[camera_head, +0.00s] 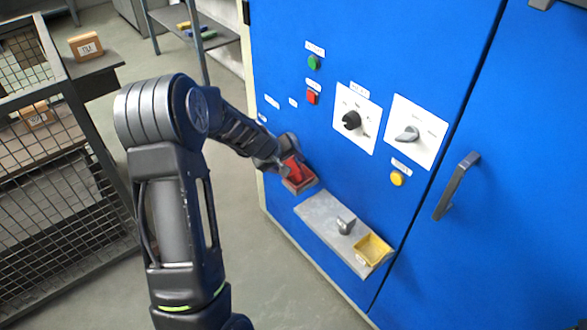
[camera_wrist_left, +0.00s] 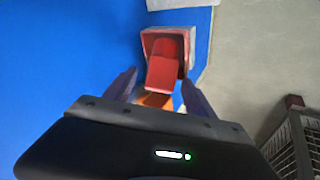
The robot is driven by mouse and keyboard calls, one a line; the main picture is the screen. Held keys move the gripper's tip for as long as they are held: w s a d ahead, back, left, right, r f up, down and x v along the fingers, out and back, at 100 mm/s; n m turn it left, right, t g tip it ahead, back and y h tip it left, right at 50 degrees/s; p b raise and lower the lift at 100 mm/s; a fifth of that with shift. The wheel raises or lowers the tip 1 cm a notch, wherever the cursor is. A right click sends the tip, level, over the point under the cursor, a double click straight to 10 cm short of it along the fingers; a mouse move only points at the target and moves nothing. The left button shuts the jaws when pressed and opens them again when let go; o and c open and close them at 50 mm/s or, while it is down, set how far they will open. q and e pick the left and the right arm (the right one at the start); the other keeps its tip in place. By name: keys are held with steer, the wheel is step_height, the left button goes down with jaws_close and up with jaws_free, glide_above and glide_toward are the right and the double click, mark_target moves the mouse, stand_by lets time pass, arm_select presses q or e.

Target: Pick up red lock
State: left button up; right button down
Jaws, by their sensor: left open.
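A red piece, which looks like the red lock (camera_wrist_left: 163,70), stands out from a red box-like holder (camera_wrist_left: 184,42) on the blue cabinet. In the head view the red piece (camera_head: 293,168) and its holder (camera_head: 301,183) are at the left side of the cabinet front, partly behind my gripper. My left gripper (camera_head: 286,172) is at the holder. In the left wrist view its fingers (camera_wrist_left: 158,92) are apart, one on each side of the near end of the red piece. I cannot tell whether they touch it. An orange patch (camera_wrist_left: 155,100) shows beneath it. My right gripper is not in view.
A grey shelf (camera_head: 318,213) below holds a grey metal piece (camera_head: 346,222) and a yellow tray (camera_head: 372,249). The blue cabinet (camera_head: 440,90) carries buttons, knobs and a door handle (camera_head: 456,186). A wire-mesh rack (camera_head: 60,200) stands at left, with open floor between.

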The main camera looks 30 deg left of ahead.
arm_select(q)
steer(key=shift+c, duration=0.4)
jaws_close()
stand_by(0.4)
